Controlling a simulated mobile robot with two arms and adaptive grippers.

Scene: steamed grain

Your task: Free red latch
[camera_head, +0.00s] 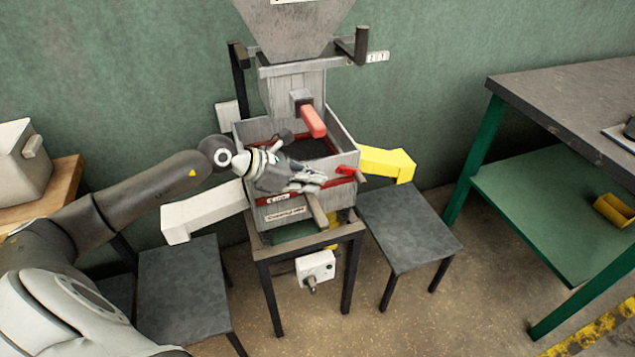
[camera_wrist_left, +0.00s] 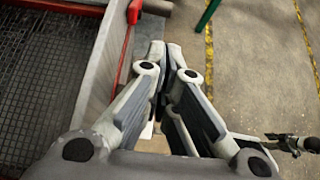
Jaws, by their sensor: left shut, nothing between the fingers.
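A small red latch (camera_head: 347,171) sits at the front right of the grey box (camera_head: 345,128), on the box's red band. In the left wrist view, a red piece that looks like this latch (camera_wrist_left: 134,12) stands at the end of a red strip on the box wall, top centre. My left gripper (camera_head: 318,180) is shut and empty at the box's front side, its tips pointing right, just left of the latch. In the left wrist view its closed fingers (camera_wrist_left: 172,55) are below and right of the red piece, apart from it. My right gripper is in neither view.
A red handle (camera_head: 313,121) projects above the box, under the hopper (camera_head: 295,28). A white chute (camera_head: 200,212) and a yellow chute (camera_head: 388,161) stick out at the sides, above low dark tables (camera_head: 410,230). A green workbench (camera_head: 545,215) stands right.

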